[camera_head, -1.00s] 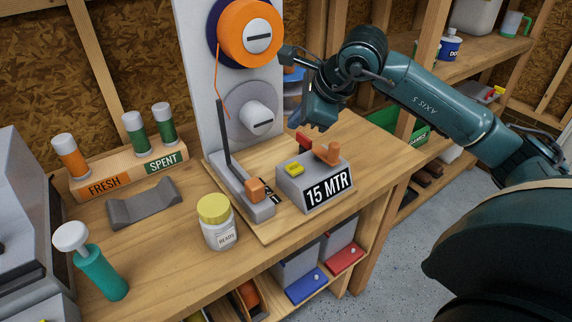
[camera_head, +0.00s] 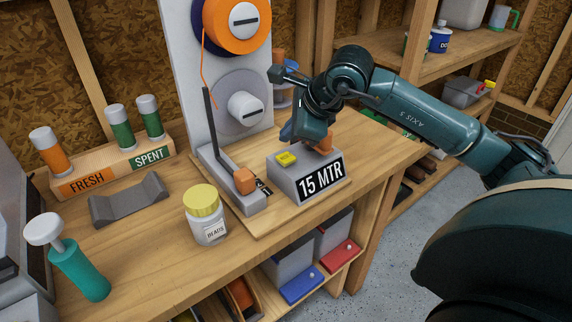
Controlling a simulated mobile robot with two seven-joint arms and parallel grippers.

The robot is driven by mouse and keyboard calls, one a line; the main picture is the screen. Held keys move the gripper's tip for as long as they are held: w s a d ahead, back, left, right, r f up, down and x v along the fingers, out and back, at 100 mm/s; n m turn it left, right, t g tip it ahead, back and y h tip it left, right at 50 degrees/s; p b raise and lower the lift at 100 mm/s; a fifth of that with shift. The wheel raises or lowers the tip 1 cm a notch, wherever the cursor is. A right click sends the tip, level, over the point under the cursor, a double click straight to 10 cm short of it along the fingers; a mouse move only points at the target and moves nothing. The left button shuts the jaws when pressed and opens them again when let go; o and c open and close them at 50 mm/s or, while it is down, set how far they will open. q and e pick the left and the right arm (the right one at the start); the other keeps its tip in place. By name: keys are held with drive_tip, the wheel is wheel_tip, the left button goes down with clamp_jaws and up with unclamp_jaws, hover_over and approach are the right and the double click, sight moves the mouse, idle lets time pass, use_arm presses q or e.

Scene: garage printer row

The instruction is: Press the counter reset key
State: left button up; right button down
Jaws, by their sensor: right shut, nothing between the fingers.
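The counter box (camera_head: 280,183) is a grey block labelled "15 MTR" (camera_head: 321,180), standing on a wooden board on the bench. A yellow key (camera_head: 286,158) sits on its top at the left, and an orange part (camera_head: 325,144) at the right, partly covered by my gripper. The red part at the back of the top is now hidden. I cannot read which key is the reset. My right gripper (camera_head: 302,138) is shut and empty, pointing down over the back of the box, behind the yellow key. I cannot tell if it touches anything. My left gripper is out of view.
A grey upright panel with an orange spool (camera_head: 238,24) and a grey hub (camera_head: 240,107) stands behind the box. An orange-tipped lever (camera_head: 244,181) is close on its left. A yellow-lidded jar (camera_head: 205,216) stands at the front. A FRESH/SPENT rack (camera_head: 116,171) is at left.

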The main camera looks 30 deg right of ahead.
sight(289, 158)
wheel_tip(289, 158, down, 2)
drive_tip(key=shift+b, duration=0.55)
drive_tip(key=shift+f, duration=0.15)
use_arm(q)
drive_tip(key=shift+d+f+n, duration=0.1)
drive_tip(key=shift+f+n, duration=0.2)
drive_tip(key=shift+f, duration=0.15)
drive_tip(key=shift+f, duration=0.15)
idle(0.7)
use_arm(e)
drive_tip(key=shift+f+b, duration=0.5)
drive_tip(key=shift+b, duration=0.25)
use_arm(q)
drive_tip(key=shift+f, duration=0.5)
